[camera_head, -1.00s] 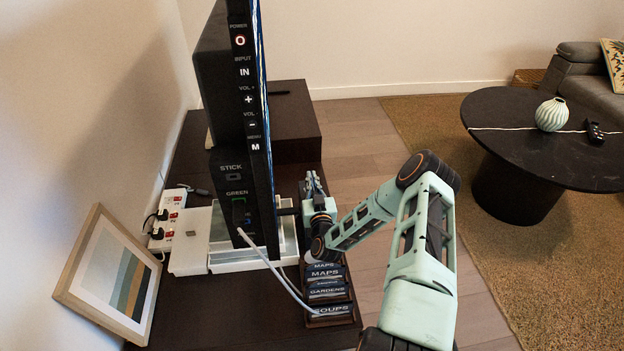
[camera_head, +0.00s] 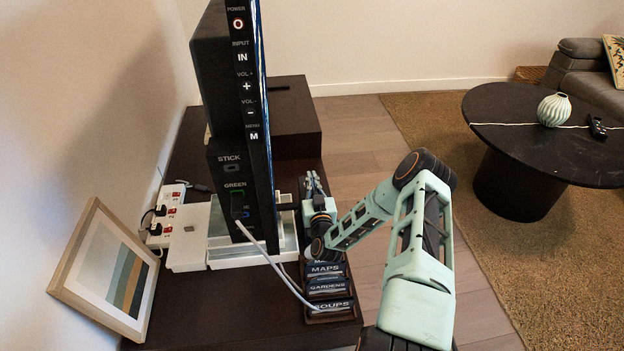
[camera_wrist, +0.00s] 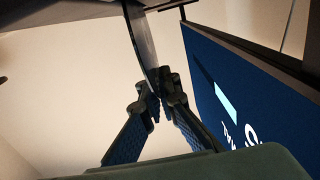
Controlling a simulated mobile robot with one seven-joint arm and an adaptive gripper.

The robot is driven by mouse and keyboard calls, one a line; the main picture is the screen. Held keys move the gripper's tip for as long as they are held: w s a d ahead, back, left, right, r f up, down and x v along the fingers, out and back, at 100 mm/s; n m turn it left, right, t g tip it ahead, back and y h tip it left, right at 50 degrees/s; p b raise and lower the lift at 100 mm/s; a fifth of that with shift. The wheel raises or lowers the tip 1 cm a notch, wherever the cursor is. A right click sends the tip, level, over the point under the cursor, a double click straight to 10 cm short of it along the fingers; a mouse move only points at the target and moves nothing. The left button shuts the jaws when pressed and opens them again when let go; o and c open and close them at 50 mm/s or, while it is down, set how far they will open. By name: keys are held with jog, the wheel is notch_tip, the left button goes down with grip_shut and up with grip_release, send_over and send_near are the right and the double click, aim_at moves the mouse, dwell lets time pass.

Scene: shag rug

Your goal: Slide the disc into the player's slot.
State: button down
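My gripper (camera_wrist: 158,98) has its two dark fingertips together on a thin disc (camera_wrist: 143,45), seen nearly edge-on and pointing up in the wrist view. In the head view my gripper (camera_head: 316,190) is beside the right side of the television, over the dark cabinet, and the disc cannot be made out there. A dark edge (camera_wrist: 172,4) crosses the top of the wrist view near the disc; I cannot tell whether it belongs to the player. The slot is not clearly visible.
The television (camera_head: 240,165), with a white cable, stands close left of my gripper; its blue screen (camera_wrist: 250,100) fills the right of the wrist view. Labelled boxes (camera_head: 328,288) sit in front. A framed picture (camera_head: 105,270) and power strip (camera_head: 165,215) are at left.

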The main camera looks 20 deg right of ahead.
jog(key=shift+f+b, duration=0.8)
jog(key=shift+f, duration=0.35)
jog(key=shift+f, duration=0.95)
jog(key=c, duration=2.1)
grip_release()
jog(key=shift+r, duration=0.1)
notch_tip(320, 180, up, 10)
jog(key=shift+f, duration=0.15)
